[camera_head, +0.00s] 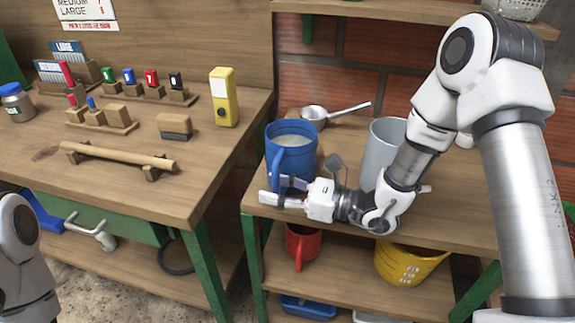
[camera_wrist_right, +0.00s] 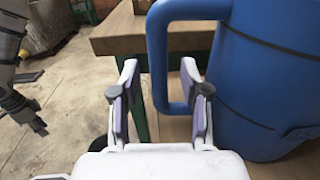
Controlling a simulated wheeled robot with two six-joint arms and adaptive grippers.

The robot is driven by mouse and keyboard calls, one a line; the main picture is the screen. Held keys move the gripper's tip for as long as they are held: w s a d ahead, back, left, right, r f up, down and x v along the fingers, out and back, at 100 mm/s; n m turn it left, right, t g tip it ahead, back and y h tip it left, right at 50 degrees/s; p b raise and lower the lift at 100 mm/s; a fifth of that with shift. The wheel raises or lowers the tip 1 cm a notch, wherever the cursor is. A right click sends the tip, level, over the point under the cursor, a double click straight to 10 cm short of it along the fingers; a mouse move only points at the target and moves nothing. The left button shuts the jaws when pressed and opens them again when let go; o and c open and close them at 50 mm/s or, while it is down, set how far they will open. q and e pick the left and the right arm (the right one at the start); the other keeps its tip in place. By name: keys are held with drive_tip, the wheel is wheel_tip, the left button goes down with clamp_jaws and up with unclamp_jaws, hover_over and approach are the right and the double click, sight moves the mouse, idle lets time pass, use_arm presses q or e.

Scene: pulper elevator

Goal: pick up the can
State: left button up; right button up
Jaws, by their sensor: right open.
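The can appears to be the blue vessel with a side handle (camera_head: 291,152), upright near the left end of the right-hand bench, with pale content inside. Its blue wall also fills the right of the right wrist view (camera_wrist_right: 262,75). My right gripper (camera_head: 272,191) is open at the can's lower front left, by the handle. In the right wrist view the handle's upright part (camera_wrist_right: 159,65) lies between the two fingers (camera_wrist_right: 160,100); I cannot tell whether they touch it. My left arm shows at the left edge; its gripper's state is unclear.
A grey cylinder (camera_head: 385,143) stands behind my right forearm, and a saucepan (camera_head: 314,113) behind the can. A red mug (camera_head: 302,243) and a yellow bucket (camera_head: 410,262) sit on the shelf below. The left bench (camera_head: 110,190) holds a wooden bar and several blocks.

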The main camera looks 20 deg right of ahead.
drive_tip(key=shift+d, duration=0.1)
drive_tip(key=shift+c, duration=1.3)
clamp_jaws()
drive_tip(key=shift+w+r, duration=0.1)
drive_tip(key=shift+r, duration=0.05)
